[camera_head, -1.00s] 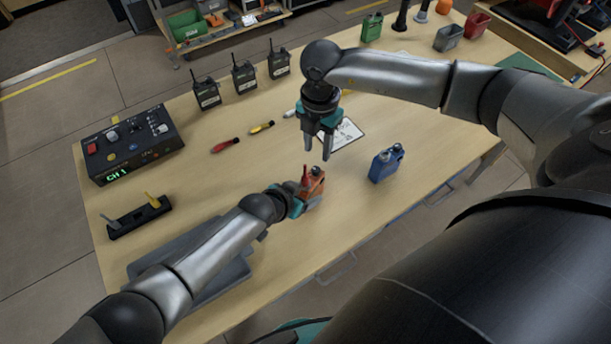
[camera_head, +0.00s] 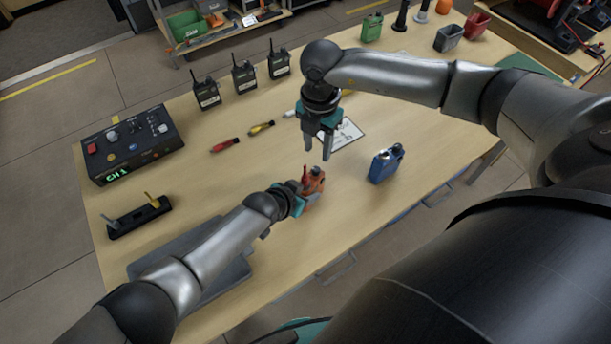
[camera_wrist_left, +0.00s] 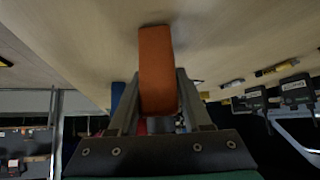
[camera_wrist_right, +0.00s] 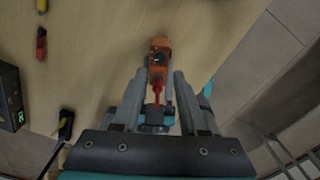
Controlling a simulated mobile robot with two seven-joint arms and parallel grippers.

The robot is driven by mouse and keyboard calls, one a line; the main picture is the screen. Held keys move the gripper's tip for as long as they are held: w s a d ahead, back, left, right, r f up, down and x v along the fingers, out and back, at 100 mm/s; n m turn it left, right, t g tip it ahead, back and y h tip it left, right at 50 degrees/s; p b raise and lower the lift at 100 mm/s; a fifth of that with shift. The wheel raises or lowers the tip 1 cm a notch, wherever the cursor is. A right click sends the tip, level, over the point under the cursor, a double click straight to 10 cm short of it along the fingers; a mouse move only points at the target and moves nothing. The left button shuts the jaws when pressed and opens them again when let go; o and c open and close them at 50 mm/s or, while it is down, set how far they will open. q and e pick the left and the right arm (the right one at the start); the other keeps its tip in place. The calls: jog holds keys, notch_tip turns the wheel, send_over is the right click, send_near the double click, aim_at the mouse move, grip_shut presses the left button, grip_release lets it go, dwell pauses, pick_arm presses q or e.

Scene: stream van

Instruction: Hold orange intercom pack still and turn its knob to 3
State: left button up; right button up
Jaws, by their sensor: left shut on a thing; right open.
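The orange intercom pack (camera_head: 314,184) stands on the table in the head view, with a red part sticking up from it. My left gripper (camera_head: 303,194) is shut on the pack from the left. In the left wrist view the orange pack (camera_wrist_left: 157,70) sits between the left fingers. My right gripper (camera_head: 319,153) is open and empty above the pack, pointing down. In the right wrist view the pack (camera_wrist_right: 158,60) lies just beyond the open fingers, with a dark round knob (camera_wrist_right: 158,59) on top and the red part near the left gripper. The knob's setting is too small to read.
A blue pack (camera_head: 385,164) stands to the right. Behind are a white sheet (camera_head: 346,134), yellow (camera_head: 262,127) and red (camera_head: 225,145) tools, and several black radios (camera_head: 244,77). A black control box (camera_head: 132,145) is at the left. Bare table surrounds the pack.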

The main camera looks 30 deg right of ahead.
aim_at(316, 169)
pick_arm(q)
grip_shut()
pick_arm(e)
jog(key=shift+a+f+m, duration=0.15)
jog(key=shift+f+m, duration=0.1)
jog(key=shift+m, duration=0.75)
jog(key=shift+f+m, duration=0.3)
jog(key=shift+m, duration=0.9)
jog(key=shift+f, duration=2.95)
jog(key=n, duration=0.8)
jog(key=shift+n, duration=0.4)
